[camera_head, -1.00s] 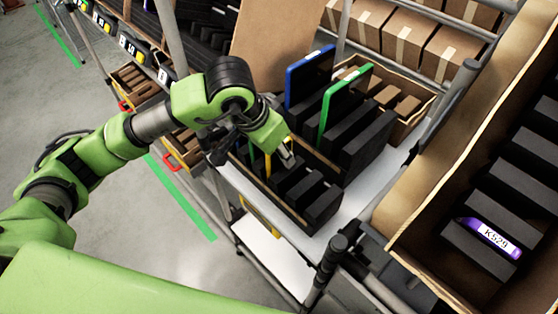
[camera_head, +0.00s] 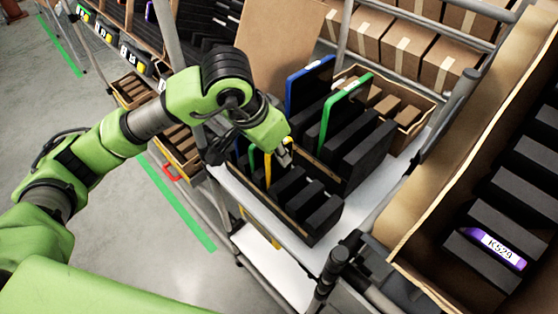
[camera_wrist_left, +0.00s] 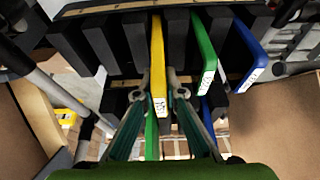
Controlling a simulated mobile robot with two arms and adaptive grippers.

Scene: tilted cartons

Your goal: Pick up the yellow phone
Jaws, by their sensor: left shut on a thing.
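The yellow phone stands on edge as a thin slab in a dark slotted holder; it shows in the left wrist view (camera_wrist_left: 157,55) with a white label at its near end. In the head view only a narrow yellow strip (camera_head: 268,170) shows below my left gripper (camera_head: 284,152), which hides the rest. In the left wrist view my left gripper (camera_wrist_left: 159,100) has a fingertip on each side of the phone's labelled end and is shut on it. The phone is still among the slots. My right gripper is not in view.
A green phone (camera_head: 328,118) and a blue phone (camera_head: 291,92) stand upright close by among black slabs. A carton (camera_head: 432,118) lies behind them. A large carton (camera_head: 400,225) at the right holds black slabs and a purple item (camera_head: 497,248).

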